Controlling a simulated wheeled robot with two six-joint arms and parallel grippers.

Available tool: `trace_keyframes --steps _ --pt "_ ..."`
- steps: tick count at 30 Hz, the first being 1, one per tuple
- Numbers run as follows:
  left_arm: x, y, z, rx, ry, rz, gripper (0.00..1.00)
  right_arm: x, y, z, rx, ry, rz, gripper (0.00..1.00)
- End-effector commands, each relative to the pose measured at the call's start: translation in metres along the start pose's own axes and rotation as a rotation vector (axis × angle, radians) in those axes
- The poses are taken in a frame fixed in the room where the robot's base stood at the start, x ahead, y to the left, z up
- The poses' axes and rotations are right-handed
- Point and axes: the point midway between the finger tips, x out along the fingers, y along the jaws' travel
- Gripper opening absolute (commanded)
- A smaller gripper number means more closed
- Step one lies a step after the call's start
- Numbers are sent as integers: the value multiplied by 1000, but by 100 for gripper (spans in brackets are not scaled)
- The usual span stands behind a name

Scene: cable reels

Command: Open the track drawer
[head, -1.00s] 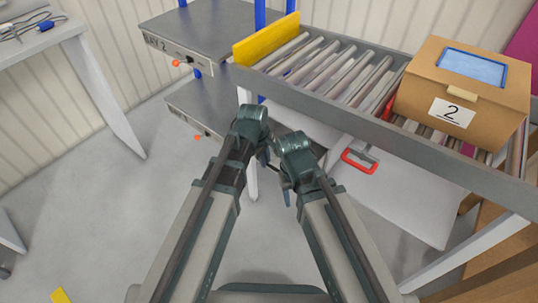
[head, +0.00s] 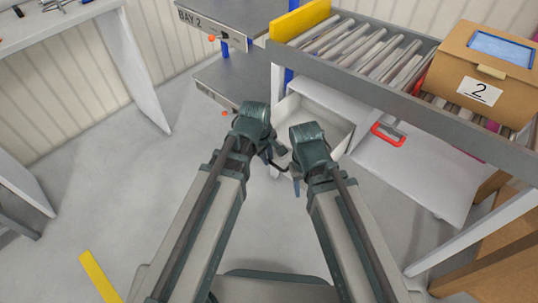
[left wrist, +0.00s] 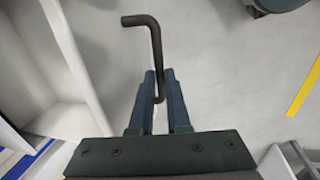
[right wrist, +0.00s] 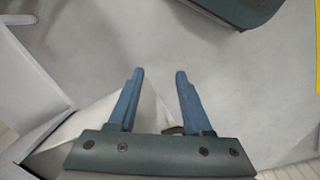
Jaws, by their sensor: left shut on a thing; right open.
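The white track drawer (head: 333,129) stands pulled out below the roller conveyor, and its hollow inside shows. Its wall also shows at the left of the left wrist view (left wrist: 75,50). My left gripper (head: 273,152) is shut on the dark bent handle (left wrist: 154,45), which sticks out beyond the fingers in the left wrist view. My right gripper (right wrist: 160,75) is open and empty beside the drawer front, with floor between its fingertips. In the head view the right arm's wrist partly hides the drawer front.
The roller conveyor (head: 375,85) runs above the drawer and carries a cardboard box (head: 475,75) marked 2. A red handle (head: 388,134) lies to the drawer's right. Grey bay shelves (head: 235,78) stand behind at the left.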

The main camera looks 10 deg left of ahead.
Motion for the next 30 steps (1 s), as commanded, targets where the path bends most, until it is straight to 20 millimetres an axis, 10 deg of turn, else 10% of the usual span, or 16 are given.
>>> trace_keyframes --steps 3,4,8,30 --pt "0 0 0 0 0 0 0 0 0 0 0 0 0 50" --pt "0 0 0 0 0 0 20 0 0 0 0 0 0 50" --pt "0 0 0 0 0 0 43 0 0 0 0 0 0 50" --pt "-33 1 0 -1 0 0 45 -32 2 2 1 0 -5 50"
